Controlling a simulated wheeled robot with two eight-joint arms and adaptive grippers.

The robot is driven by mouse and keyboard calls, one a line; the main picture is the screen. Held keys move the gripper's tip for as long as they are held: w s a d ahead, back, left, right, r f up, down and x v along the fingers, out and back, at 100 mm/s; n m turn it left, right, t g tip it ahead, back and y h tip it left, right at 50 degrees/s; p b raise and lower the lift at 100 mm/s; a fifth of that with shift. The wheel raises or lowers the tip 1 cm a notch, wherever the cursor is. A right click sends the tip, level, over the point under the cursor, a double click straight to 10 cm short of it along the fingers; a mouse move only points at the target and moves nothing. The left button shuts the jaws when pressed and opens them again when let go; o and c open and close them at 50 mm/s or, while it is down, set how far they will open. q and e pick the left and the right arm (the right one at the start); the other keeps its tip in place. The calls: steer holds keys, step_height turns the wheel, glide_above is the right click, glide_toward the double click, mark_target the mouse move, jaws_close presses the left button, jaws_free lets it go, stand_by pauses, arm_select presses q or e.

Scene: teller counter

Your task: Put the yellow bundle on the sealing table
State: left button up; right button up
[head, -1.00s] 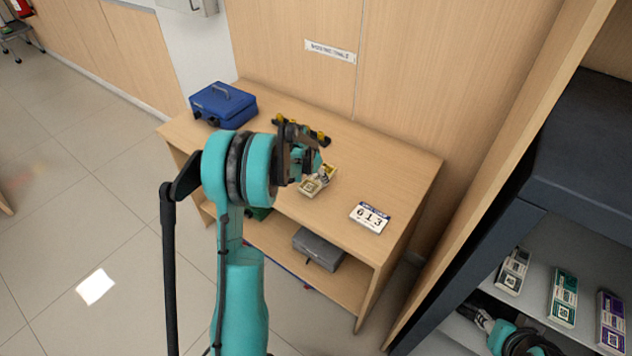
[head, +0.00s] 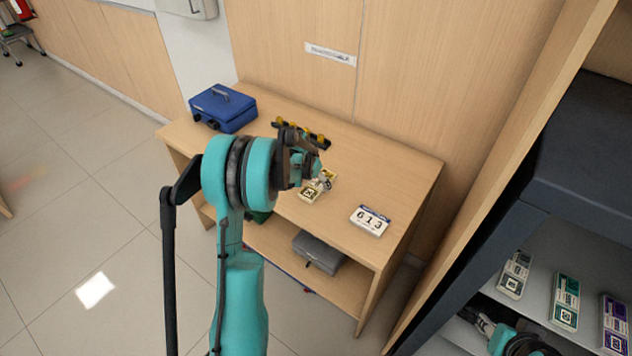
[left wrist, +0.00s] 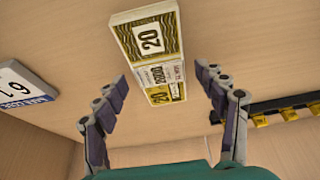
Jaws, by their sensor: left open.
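The yellow bundle (head: 310,192) lies on the wooden table (head: 390,168), partly hidden by my left gripper. In the left wrist view the bundle (left wrist: 150,48), yellow and white with "20" printed on it, lies flat on the wood beyond the fingers. My left gripper (left wrist: 165,85) is open, its fingers on either side of the bundle's near end and apart from it. In the head view the left gripper (head: 318,178) is right by the bundle. My right gripper (head: 482,325) is low at the right, by the dark cabinet's shelf; its fingers are too small to judge.
A blue cash box (head: 222,107) stands at the table's left end. A black rack with yellow pieces (head: 315,138) lies at the back. A grey box (head: 318,252) is on the lower shelf. Several bundles (head: 565,302) stand in the cabinet.

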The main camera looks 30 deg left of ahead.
arm_select(q)
steer(key=p+v, duration=0.3)
steer(key=v, duration=0.8)
steer(key=s+d+r, duration=0.5)
steer(key=d+r, duration=0.2)
steer(key=d, duration=0.1)
steer(key=s+d+r+t, duration=0.1)
steer(key=s+d, duration=0.6)
steer(key=s, duration=0.2)
steer(key=s+d+r+n+t, duration=0.1)
steer(key=s+d, duration=0.6)
steer(key=s, duration=0.2)
steer(key=shift+s+t, duration=0.3)
steer(key=shift+s, duration=0.05)
steer(key=shift+d+r, duration=0.15)
